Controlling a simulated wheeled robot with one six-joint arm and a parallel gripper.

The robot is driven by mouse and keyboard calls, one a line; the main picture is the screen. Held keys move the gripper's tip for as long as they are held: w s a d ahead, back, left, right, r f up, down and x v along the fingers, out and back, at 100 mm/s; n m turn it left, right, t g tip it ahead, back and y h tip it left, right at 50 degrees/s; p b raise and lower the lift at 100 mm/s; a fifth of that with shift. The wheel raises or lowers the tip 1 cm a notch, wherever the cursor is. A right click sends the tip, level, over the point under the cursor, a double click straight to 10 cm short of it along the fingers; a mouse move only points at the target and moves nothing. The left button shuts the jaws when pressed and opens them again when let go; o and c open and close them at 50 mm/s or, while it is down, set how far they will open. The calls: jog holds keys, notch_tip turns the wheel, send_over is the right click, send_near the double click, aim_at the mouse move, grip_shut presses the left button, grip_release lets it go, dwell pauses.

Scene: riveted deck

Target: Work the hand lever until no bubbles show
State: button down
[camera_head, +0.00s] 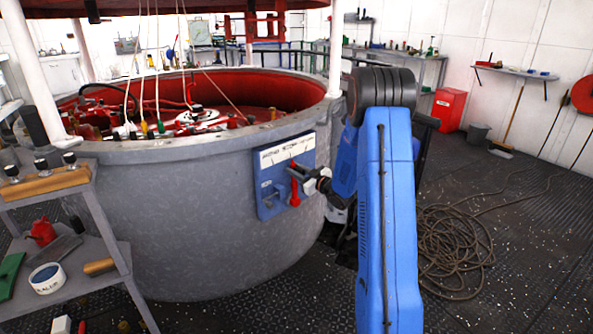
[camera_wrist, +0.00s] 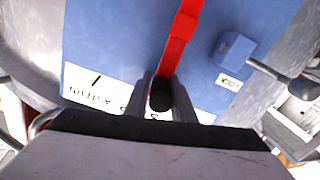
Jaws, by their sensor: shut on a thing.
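The red hand lever (camera_head: 294,190) is on a blue panel (camera_head: 268,196) fixed to the outside of the grey round tub. In the wrist view the red lever (camera_wrist: 182,38) runs down over the blue plate to a black knob (camera_wrist: 161,96). My gripper (camera_head: 304,180) reaches the lever from the right. In the wrist view the fingers of my gripper (camera_wrist: 162,92) are shut on the black knob, one on each side. I cannot make out any bubbles or a sight glass in either view.
The panel has a white lettered strip (camera_head: 287,150); in the wrist view a blue block (camera_wrist: 233,50) sits beside a "LOCK" label (camera_wrist: 229,82). A shelf cart (camera_head: 45,188) stands at left. A coiled rope (camera_head: 455,245) lies on the deck at right.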

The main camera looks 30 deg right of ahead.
jog(key=shift+s+a+f+n, duration=0.25)
jog(key=shift+a+n, duration=0.4)
jog(key=shift+a, duration=0.3)
jog(key=shift+s+a+f+n, duration=0.3)
jog(key=shift+a+n, duration=0.4)
jog(key=shift+a, duration=0.3)
jog(key=shift+s+a+f+n, duration=0.25)
jog(key=shift+a+n, duration=0.4)
jog(key=shift+a, duration=0.3)
jog(key=c, duration=1.6)
grip_release()
jog(key=shift+o, duration=0.2)
jog(key=shift+r, duration=0.1)
jog(key=v, duration=1.7)
jog(key=shift+s, duration=0.2)
jog(key=shift+d, duration=0.1)
